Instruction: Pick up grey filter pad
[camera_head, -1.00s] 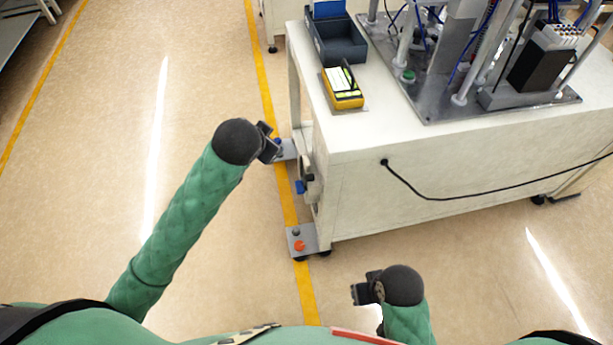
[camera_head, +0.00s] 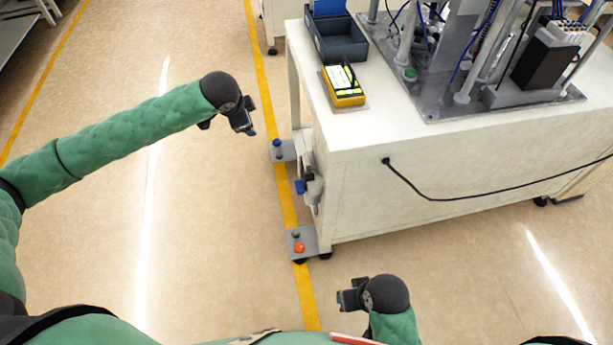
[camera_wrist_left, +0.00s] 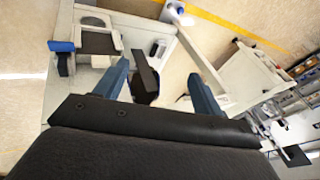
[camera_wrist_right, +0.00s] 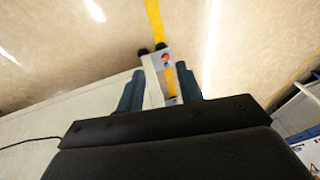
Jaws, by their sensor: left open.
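I cannot clearly make out a grey filter pad in any view. A dark grey square patch (camera_wrist_left: 98,43) in a pale frame shows in the left wrist view; I cannot tell whether it is the pad. My left gripper (camera_head: 242,117) is open and empty, over the floor just left of the white workbench (camera_head: 430,165). In the left wrist view its fingers (camera_wrist_left: 158,72) are apart, with a black part (camera_wrist_left: 146,80) of the bench end behind them. My right gripper (camera_head: 350,296) is open and empty over the floor in front of the bench; its fingers (camera_wrist_right: 160,75) are apart.
A dark bin (camera_head: 338,40) and a yellow device (camera_head: 343,86) stand on the bench top, left of the machine plate (camera_head: 430,107). Small grey plates with a blue knob (camera_head: 276,145) and a red knob (camera_head: 298,247) jut from the bench's left end.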

